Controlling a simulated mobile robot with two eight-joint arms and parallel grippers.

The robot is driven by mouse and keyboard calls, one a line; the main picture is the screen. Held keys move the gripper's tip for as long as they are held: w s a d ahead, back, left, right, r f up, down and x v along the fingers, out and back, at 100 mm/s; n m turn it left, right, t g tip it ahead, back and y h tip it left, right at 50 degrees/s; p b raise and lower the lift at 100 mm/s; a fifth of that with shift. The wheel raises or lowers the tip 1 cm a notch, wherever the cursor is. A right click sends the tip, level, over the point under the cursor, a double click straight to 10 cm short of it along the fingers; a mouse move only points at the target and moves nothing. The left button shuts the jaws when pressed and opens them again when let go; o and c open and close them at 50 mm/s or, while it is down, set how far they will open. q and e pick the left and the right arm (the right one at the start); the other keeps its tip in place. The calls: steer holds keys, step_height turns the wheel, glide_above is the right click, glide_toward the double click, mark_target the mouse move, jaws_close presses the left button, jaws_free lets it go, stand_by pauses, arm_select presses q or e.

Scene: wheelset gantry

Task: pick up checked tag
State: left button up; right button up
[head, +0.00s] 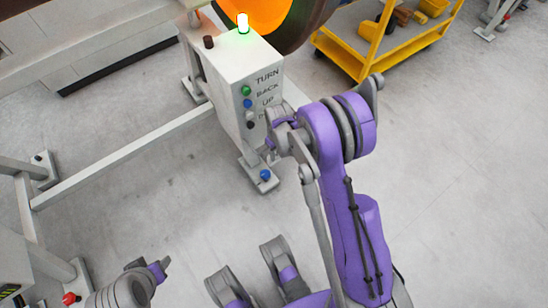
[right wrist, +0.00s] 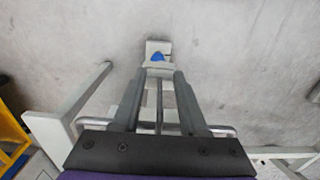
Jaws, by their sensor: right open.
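I cannot make out a checked tag in either view. My right gripper (head: 273,132) is at the lower right of the grey control box (head: 226,78), close by its lettered face. It partly covers the lowest label. In the right wrist view the two dark fingers of the right gripper (right wrist: 160,82) are apart. A pale surface and a thin bar show between them, with no tag that I can recognise.
A gantry foot with a blue knob (head: 265,175) stands below the box; the blue knob (right wrist: 157,57) also shows beyond the fingertips. A long grey rail (head: 125,152) runs left. A yellow cart (head: 372,62) stands at the back right. A red knob (head: 70,298) is lower left. Right floor is open.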

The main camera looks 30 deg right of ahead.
steer(key=shift+r, duration=0.1)
steer(key=shift+c, duration=0.3)
jaws_close()
stand_by(0.9)
